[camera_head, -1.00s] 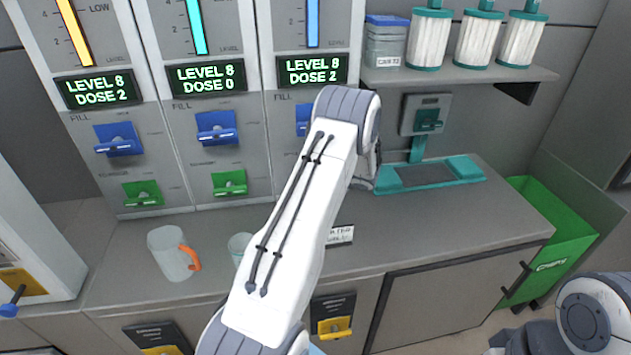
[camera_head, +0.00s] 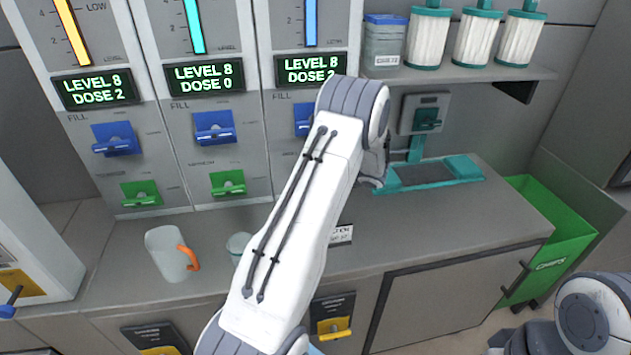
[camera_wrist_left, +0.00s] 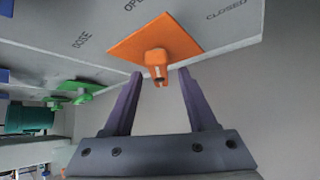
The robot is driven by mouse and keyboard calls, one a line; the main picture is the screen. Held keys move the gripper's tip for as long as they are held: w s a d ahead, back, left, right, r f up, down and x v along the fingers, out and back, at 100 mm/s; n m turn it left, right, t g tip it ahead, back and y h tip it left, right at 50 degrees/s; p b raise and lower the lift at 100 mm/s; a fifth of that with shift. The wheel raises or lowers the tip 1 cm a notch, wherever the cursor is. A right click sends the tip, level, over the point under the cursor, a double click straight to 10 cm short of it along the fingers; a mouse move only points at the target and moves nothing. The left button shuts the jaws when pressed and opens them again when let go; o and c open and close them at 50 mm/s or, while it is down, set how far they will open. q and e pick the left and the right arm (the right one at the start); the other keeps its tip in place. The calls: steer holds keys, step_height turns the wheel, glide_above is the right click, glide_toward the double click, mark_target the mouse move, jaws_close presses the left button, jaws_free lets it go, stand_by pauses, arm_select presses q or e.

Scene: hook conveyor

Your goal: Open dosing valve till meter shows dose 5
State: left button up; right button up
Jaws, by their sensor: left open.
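An orange dosing valve (camera_wrist_left: 155,52) with a square plate and a stubby lever shows in the left wrist view, by the printed words OPEN, DOSE and CLOSED. My left gripper (camera_wrist_left: 160,75) is open, its two fingers on either side of the lever; I cannot tell if they touch it. In the head view my arm hides this gripper and the orange valve. Three meters stand in a row: the left meter (camera_head: 95,88) reads level 8, dose 2; the middle meter (camera_head: 205,77) reads level 8, dose 0; the right meter (camera_head: 311,69) reads level 8, dose 2. My right gripper is not in view.
Blue fill valves (camera_head: 116,139) and green valves (camera_head: 141,194) sit below the meters. A clear mug (camera_head: 168,256) with an orange handle and a small cup (camera_head: 238,247) stand on the counter (camera_head: 440,233). A shelf (camera_head: 455,74) and a green bin (camera_head: 560,240) are at the right.

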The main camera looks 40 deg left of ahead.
arm_select(q)
steer(key=v, duration=0.7)
stand_by(1.1)
steer(key=s+d+r+n+h, duration=0.3)
steer(key=s+d+n, duration=0.25)
steer(key=d, duration=0.55)
steer(key=s+d+r+n+h, duration=0.25)
steer(key=s+d+n, duration=0.35)
steer(key=d, duration=0.4)
steer(key=s+d+r+n+g+h, duration=0.1)
steer(key=s+d+n+h, duration=0.2)
steer(key=s, duration=0.8)
steer(key=s+d+r+n+g+h, duration=0.1)
steer(key=s+d+n+h, duration=0.2)
steer(key=s+d+n, duration=0.4)
steer(key=s+d, duration=0.4)
steer(key=shift+s+d, duration=0.2)
steer(key=shift+d, duration=0.05)
stand_by(1.8)
